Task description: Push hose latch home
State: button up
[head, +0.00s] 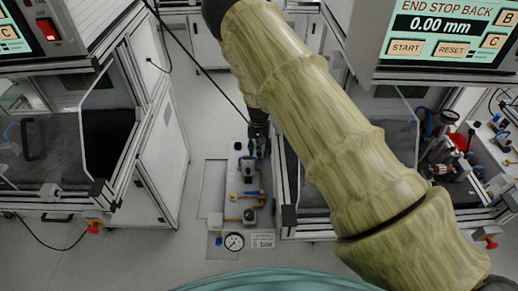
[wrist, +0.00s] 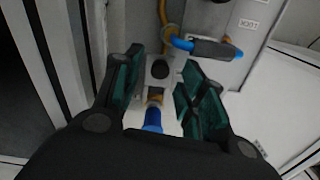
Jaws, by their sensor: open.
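My gripper (wrist: 161,60) is open in the wrist view, its dark green-padded fingers on either side of a pale fitting with a black rounded knob (wrist: 160,69). A brass connector and a blue hose end (wrist: 153,119) lie below the knob, between the fingers. I see no clear contact. I cannot tell which of these parts is the hose latch. In the head view, my gripper (head: 258,140) points down over the upper end of a narrow air panel (head: 236,210), and hides part of it.
A blue-handled valve (wrist: 205,47) sits beside the fitting on an orange pipe. A pressure gauge (head: 233,241) and a 6 bar sign (head: 262,240) are at the panel's lower end. Framed machine cabinets stand left (head: 155,125) and right. Grey floor is clear left of the panel.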

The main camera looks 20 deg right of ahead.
jog(key=shift+f, duration=0.5)
grip_shut()
